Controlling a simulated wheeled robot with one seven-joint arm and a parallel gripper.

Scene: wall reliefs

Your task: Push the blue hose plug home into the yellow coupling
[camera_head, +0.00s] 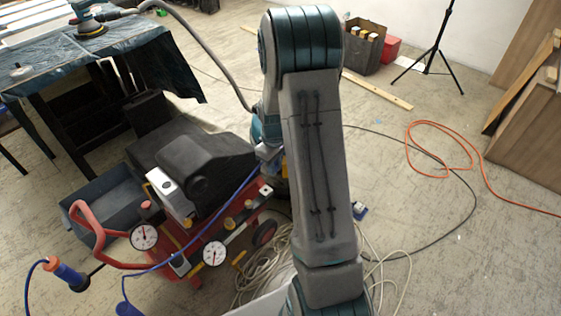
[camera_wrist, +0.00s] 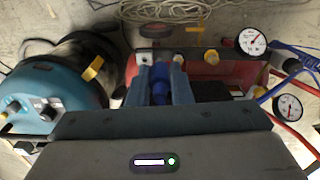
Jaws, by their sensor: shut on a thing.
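The blue hose plug (camera_wrist: 160,88) is between the two fingers of my gripper (camera_wrist: 162,66) in the wrist view. The gripper is shut on it, and the plug points away from the wrist toward the red machine. Its front end and whatever lies straight ahead of it are hard to make out. A yellow fitting (camera_wrist: 211,57) stands on the machine just right of the fingers, apart from them. I cannot tell whether it is the yellow coupling. In the head view my arm covers much of the middle, and the plug cannot be made out.
The red machine (camera_head: 170,268) carries dial gauges (camera_head: 214,253) and a tubular handle. A blue hose (camera_head: 215,205) runs across it. A teal canister (camera_wrist: 40,90) stands left in the wrist view. Coiled pale hose (camera_head: 262,270) and an orange cable (camera_head: 462,165) lie on the floor.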

